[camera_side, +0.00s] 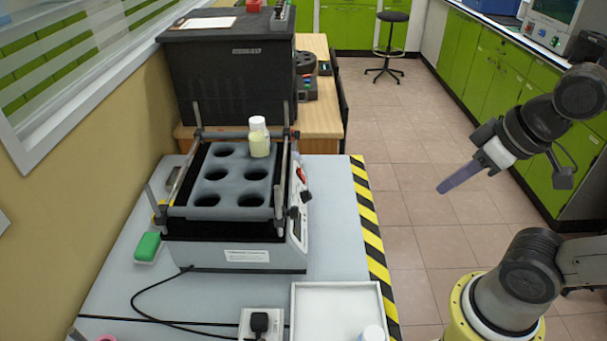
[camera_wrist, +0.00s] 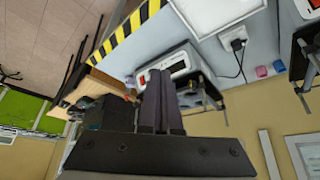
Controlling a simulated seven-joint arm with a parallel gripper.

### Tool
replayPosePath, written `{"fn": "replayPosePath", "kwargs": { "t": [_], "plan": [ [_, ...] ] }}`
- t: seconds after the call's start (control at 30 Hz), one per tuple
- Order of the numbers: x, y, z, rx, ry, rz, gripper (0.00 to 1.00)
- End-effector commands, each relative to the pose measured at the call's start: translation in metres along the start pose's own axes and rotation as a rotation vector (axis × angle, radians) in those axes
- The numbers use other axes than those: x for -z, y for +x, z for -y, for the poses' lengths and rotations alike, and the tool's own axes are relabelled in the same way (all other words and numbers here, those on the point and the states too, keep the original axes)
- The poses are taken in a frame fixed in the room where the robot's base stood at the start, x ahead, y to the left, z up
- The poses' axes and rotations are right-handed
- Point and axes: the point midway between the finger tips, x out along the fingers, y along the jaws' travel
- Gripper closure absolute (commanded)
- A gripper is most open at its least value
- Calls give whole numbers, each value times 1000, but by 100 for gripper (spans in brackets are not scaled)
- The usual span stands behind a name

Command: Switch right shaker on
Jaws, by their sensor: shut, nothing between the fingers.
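A shaker (camera_side: 248,258) stands on the bench in the side view, its holed tray bearing a bottle of pale yellow liquid (camera_side: 260,143). Its panel, facing the floor side, has a red switch (camera_side: 302,175). In the wrist view a shaker (camera_wrist: 180,62) with a red switch (camera_wrist: 143,79) lies beyond the fingers. Part of a second similar device (camera_wrist: 305,12) shows at the right edge. Which one the task calls right I cannot tell. My gripper (camera_side: 441,190) is shut and empty, in the air over the floor, apart from the shaker; its fingers (camera_wrist: 158,73) show in the wrist view.
A white tray (camera_side: 300,330) and a power socket (camera_side: 247,322) with a cable are at the bench front. A green sponge-like block (camera_side: 147,247) lies left of the shaker. A dark box (camera_side: 230,75) stands behind. The air between my gripper and the striped edge (camera_side: 370,225) is clear.

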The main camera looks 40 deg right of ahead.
Motion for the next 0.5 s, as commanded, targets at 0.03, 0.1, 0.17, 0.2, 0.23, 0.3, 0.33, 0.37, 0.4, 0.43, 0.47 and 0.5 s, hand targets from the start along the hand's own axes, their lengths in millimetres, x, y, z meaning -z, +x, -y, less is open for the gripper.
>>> {"fn": "replayPosePath", "kwargs": {
  "t": [0.03, 0.1, 0.17, 0.2, 0.23, 0.3, 0.33, 0.37, 0.4, 0.43, 0.47, 0.5],
  "plan": [
    [1, 0, 0, 0, 11, -5, 100],
    [8, 0, 0, 0, 35, -37, 100],
    [19, -1, -1, -2, 59, -86, 100],
    [30, -4, -2, -2, 79, -133, 100],
    [40, -6, -2, -2, 95, -175, 100],
    [66, -11, -4, -1, 131, -277, 100],
    [78, -13, -5, 1, 148, -318, 100],
    [91, -14, -6, 5, 165, -358, 100],
    [107, -14, -7, 7, 187, -405, 100],
    [119, -14, -8, 9, 203, -437, 100],
    [131, -13, -10, 13, 219, -470, 100],
    [146, -12, -11, 18, 240, -510, 100]
  ]
}}
